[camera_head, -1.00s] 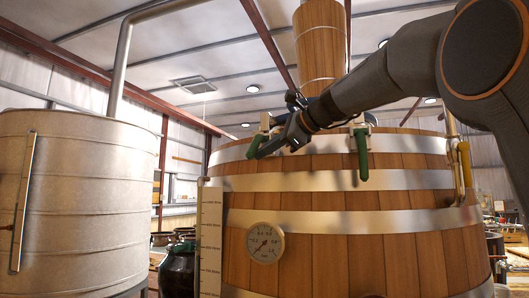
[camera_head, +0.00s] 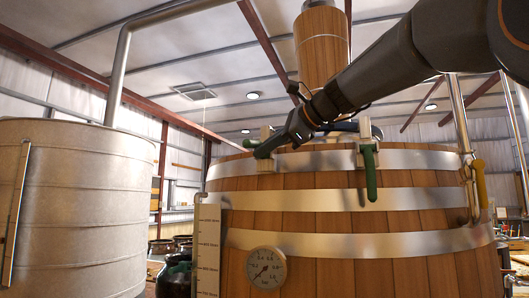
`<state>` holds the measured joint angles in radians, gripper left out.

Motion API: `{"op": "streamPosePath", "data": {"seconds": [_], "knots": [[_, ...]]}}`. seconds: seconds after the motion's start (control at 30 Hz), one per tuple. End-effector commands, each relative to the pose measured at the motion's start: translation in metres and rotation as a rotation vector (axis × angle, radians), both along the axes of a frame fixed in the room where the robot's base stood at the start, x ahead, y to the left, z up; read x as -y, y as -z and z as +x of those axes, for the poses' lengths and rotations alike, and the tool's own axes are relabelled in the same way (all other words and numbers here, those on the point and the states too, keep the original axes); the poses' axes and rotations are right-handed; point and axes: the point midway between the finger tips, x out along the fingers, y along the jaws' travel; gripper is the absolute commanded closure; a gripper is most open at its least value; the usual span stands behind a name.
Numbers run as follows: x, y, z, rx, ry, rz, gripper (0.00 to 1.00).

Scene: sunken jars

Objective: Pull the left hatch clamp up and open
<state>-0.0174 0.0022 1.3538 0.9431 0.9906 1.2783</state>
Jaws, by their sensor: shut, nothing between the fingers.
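The left hatch clamp has a green handle (camera_head: 268,148) on a pale bracket at the top rim of the wooden vat (camera_head: 330,240). The handle slants from lower left to upper right, close to my gripper. My gripper (camera_head: 289,138) is shut and empty at the handle's upper right end. I cannot tell whether it touches the handle. The right clamp (camera_head: 370,172) has a green handle that hangs straight down. The hatch itself is mostly hidden behind the rim and my arm.
A wooden column (camera_head: 322,50) rises behind my arm. A yellow-handled valve on a pipe (camera_head: 480,183) stands at the right of the vat. A round gauge (camera_head: 266,267) sits on the vat's front. A large metal tank (camera_head: 70,210) stands at left.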

Motion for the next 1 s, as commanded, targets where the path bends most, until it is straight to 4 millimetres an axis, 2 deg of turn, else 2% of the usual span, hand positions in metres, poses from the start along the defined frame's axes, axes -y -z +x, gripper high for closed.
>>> {"op": "streamPosePath", "data": {"seconds": [0.73, 0.87, 1.0], "knots": [[-0.004, -0.012, -0.002, 0.007, -0.007, 0.006, 1.0], [-0.003, -0.006, -0.002, 0.008, -0.006, 0.006, 1.0], [0.003, 0.011, 0.001, 0.002, -0.004, 0.005, 1.0]]}}
